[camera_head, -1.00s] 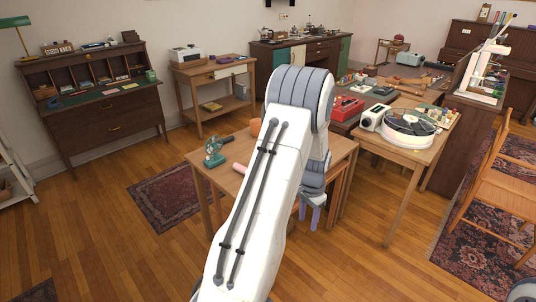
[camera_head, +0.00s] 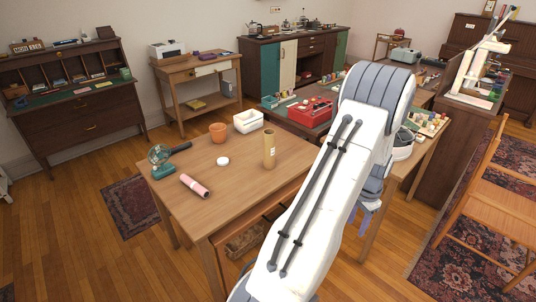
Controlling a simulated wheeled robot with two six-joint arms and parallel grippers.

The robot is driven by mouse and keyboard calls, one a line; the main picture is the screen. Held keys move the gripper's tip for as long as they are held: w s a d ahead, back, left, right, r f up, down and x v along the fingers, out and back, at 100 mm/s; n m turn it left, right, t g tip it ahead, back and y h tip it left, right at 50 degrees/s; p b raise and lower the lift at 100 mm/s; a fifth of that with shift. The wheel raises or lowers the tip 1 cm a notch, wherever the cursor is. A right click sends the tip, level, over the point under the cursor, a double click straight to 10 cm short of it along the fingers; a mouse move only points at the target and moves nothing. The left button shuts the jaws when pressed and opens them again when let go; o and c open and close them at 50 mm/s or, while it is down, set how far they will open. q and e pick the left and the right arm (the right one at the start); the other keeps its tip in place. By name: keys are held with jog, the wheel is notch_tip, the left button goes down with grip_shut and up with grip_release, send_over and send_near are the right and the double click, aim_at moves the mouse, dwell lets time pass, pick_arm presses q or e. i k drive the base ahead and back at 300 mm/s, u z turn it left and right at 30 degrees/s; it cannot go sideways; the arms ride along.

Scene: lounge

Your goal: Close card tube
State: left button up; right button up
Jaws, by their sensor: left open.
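The tan card tube (camera_head: 269,150) stands upright on the wooden table, left of my arm. Its top end is too small to tell open from capped. A flat, round white cap (camera_head: 222,161) lies on the table to the left of the tube. My left arm crosses the right side of the table view. My left gripper (camera_head: 367,219) is open, hangs low past the table's right side, and is well apart from the tube and cap. My right gripper is not in view.
On the table (camera_head: 225,195) are a pink roll (camera_head: 195,186), a teal device (camera_head: 160,160), a terracotta pot (camera_head: 217,132) and a white bin (camera_head: 248,121). The front of the tabletop is clear. A red box (camera_head: 309,112) stands on the table behind.

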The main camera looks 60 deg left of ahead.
aim_at(269, 140)
jog(key=u, duration=0.05)
jog(key=i, duration=1.4)
jog(key=u, duration=1.05)
jog(key=i, duration=0.85)
jog(key=u, duration=1.25)
jog(key=i, duration=0.35)
jog(key=u, duration=0.15)
